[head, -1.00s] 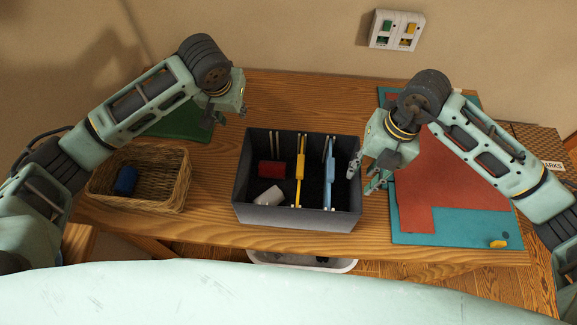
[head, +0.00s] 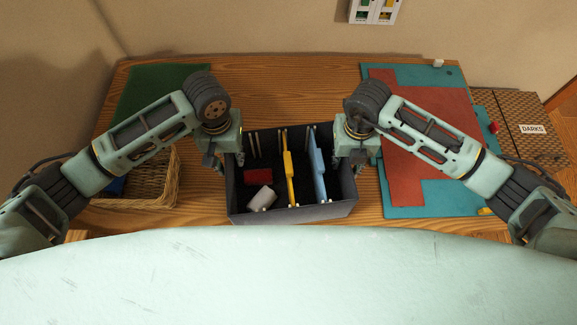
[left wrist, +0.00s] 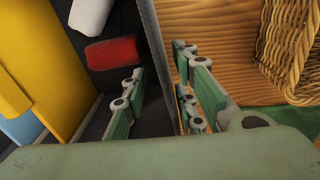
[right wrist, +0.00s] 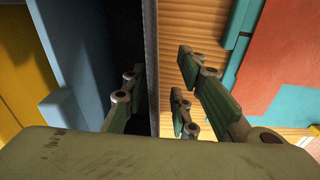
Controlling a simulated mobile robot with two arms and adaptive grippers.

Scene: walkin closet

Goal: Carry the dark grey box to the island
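The dark grey box (head: 300,213) stands upright on the wooden table, between my two arms. It holds a red block (head: 257,175), a white block (head: 262,198), a yellow panel (head: 290,180) and a blue panel (head: 318,175). My left gripper (head: 216,163) is at the box's left wall; in the left wrist view its open fingers straddle that wall (left wrist: 154,45) with gaps. My right gripper (head: 356,162) is at the right wall; in the right wrist view its open fingers straddle that wall (right wrist: 151,60), also apart from it. I cannot identify the island.
A wicker basket (head: 160,185) stands close to the box's left. A red and teal mat (head: 405,195) lies to the right, and a green mat (head: 140,95) at the back left. A woven box labelled DARKS (head: 510,110) is at the far right. The table behind the box is clear.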

